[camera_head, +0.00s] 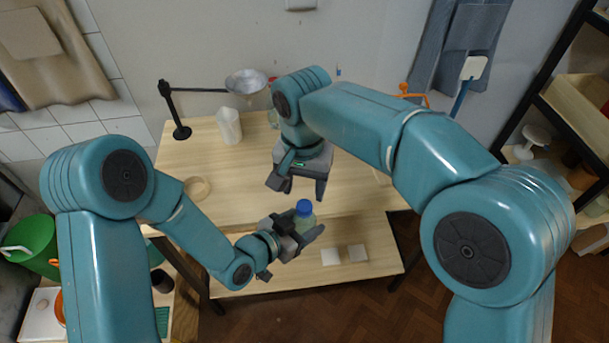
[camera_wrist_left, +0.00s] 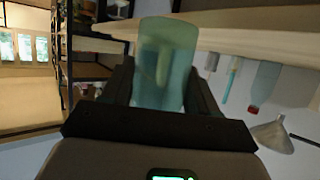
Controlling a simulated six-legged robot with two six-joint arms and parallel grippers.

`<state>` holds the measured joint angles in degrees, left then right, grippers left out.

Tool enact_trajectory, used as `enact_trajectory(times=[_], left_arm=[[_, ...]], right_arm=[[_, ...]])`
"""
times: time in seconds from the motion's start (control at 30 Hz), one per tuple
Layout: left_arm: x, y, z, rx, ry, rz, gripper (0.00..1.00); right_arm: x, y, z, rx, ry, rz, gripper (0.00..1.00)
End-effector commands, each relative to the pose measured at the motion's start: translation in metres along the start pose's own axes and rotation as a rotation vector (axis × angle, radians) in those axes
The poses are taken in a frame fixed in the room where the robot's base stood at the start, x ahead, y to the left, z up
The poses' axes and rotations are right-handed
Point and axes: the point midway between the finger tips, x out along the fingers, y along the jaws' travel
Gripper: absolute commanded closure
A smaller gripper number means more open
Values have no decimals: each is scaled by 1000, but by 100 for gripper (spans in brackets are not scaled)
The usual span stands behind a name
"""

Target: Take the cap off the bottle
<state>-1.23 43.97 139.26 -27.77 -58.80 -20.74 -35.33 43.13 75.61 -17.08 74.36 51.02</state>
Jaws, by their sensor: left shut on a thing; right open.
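A translucent green bottle (camera_head: 304,222) with a blue cap (camera_head: 304,207) stands roughly upright in the jaws of my left gripper (camera_head: 304,232), at the front edge of the table. In the left wrist view the bottle body (camera_wrist_left: 166,62) sits between the two dark fingers of the left gripper (camera_wrist_left: 162,88); the cap does not show there. My right gripper (camera_head: 298,188) is open and empty, pointing down above the table, a little behind and above the cap. It does not touch the cap.
The wooden table (camera_head: 230,195) has free room left of the grippers. A tape ring (camera_head: 196,188), a white jug (camera_head: 229,126) and a black lamp-like stand (camera_head: 179,115) are on it.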

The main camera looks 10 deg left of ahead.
Motion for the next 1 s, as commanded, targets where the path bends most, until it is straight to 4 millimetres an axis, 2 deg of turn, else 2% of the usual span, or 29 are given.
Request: enact_trajectory(times=[0.1, 0.3, 0.67, 0.7, 0.77, 0.8, 0.87, 1.0], left_arm=[[0, 0, 0, 0, 1, 0, 100], [0, 0, 0, 0, 1, 0, 100], [0, 0, 0, 0, 1, 0, 100], [0, 0, 0, 0, 1, 0, 100], [0, 0, 0, 0, 1, 0, 100], [0, 0, 0, 0, 1, 0, 100], [0, 0, 0, 0, 1, 0, 100], [0, 0, 0, 0, 1, 0, 100]], right_arm=[[22, 1, 0, -2, -2, 2, 44], [47, 0, 0, -1, -1, 1, 44], [55, 0, 0, -2, 0, -1, 44], [55, 0, 0, -2, 0, -1, 51], [55, 0, 0, -2, 0, -1, 70], [55, 0, 0, -2, 0, -1, 83], [55, 0, 0, -2, 0, -1, 100], [54, 0, 0, -3, 0, -1, 100]])
